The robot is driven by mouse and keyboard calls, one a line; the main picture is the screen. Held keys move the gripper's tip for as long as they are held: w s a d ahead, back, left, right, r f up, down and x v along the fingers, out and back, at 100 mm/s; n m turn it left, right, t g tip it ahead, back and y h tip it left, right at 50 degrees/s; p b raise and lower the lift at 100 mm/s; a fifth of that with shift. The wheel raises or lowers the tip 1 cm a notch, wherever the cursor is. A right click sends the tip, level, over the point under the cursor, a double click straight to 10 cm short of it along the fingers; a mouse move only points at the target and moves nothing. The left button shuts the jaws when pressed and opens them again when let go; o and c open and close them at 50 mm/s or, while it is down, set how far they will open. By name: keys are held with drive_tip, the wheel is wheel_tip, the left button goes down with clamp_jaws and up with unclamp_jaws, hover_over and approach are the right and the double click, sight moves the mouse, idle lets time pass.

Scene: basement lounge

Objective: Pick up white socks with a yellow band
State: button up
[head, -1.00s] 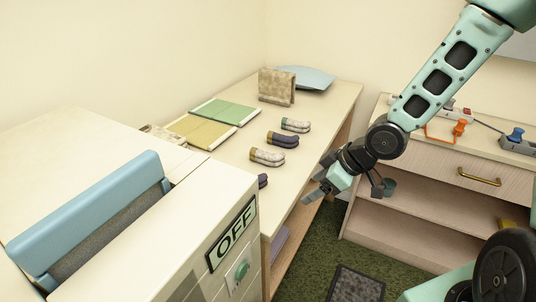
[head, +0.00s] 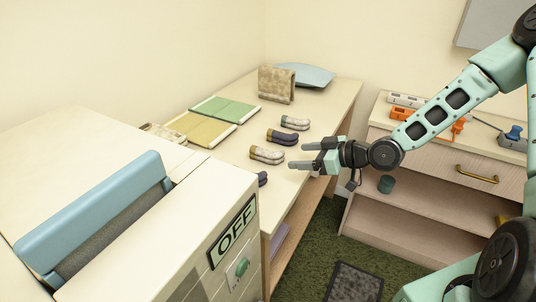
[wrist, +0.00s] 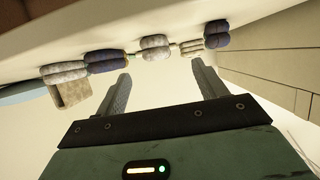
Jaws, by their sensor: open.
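The white socks with a yellow band (head: 267,155) lie as a folded pair on the long table, the yellow-tan band at their left end. In the wrist view a pale pair that looks like them (wrist: 155,47) lies near the top middle, beyond the fingertips; its band is not clear there. My gripper (head: 298,156) is open and empty, just right of the white socks in the head view, its fingers pointing left toward them. In the wrist view my gripper (wrist: 160,82) shows both fingers apart with nothing between them.
Dark purple socks (head: 282,138) and pale socks with a teal band (head: 295,123) lie farther back; dark socks (head: 262,180) lie nearer, partly hidden by the white machine (head: 150,230). Green (head: 224,109) and yellow folders (head: 198,130) lie left. A drawer cabinet (head: 440,170) stands right.

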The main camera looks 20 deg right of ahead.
sight(283, 155)
drive_tip(key=x, duration=0.4)
drive_tip(key=shift+d+p+x, duration=0.25)
drive_tip(key=shift+p+x, duration=0.75)
drive_tip(key=shift+x, duration=1.65)
drive_tip(key=shift+w, duration=0.2)
drive_tip(key=c, duration=1.1)
